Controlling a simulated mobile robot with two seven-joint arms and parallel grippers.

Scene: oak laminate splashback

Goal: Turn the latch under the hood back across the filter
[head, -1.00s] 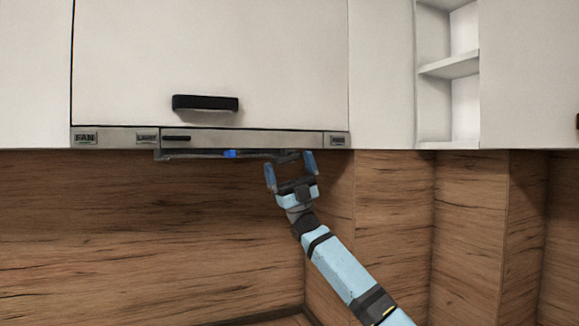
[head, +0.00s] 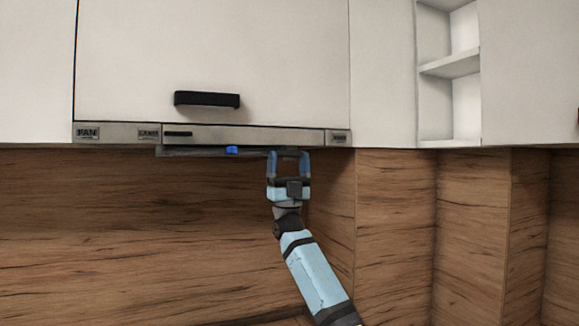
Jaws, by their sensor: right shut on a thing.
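The hood (head: 245,135) is a thin grey strip under the white cabinet. The filter (head: 195,151) shows edge-on as a dark panel beneath it, with a small blue piece (head: 231,150) on it. My right gripper (head: 288,156) is raised from below to the hood's underside, near the filter's right end. Its fingers point up and are shut on a small dark part between their tips, which looks like the latch. The fingers hide most of that part, so its angle cannot be told. My left gripper is out of view.
The hood front has a FAN button (head: 87,132), more buttons and a dark slot. A black handle (head: 207,99) is on the cabinet door above. Open shelves (head: 449,68) are at right.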

